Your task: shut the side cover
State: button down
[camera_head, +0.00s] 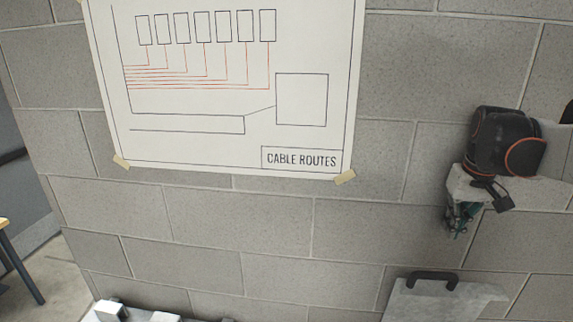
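A grey panel (425,302) with a black handle (433,280) on its top edge shows at the bottom right, cut off by the frame. It may be the side cover; its hinge and the body it belongs to are not visible, so I cannot tell how far open it stands. My arm comes in from the right edge, above the panel. What looks like my gripper (460,219) hangs at its end, small and dark, above the panel and apart from it in the picture. Its fingers are too small to tell open from shut. I see nothing held.
A grey block wall fills the view, with a taped "CABLE ROUTES" poster (220,120). The top of a pale unit (160,316) with small parts shows at the bottom left. A table or stool with a dark leg (22,265) stands at the far left, by bare floor.

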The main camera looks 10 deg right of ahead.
notch_tip(320, 180, down, 10)
jog(key=b, duration=0.6)
jog(key=shift+r, duration=0.1)
jog(key=shift+s+r, duration=0.1)
jog(key=shift+s, duration=0.05)
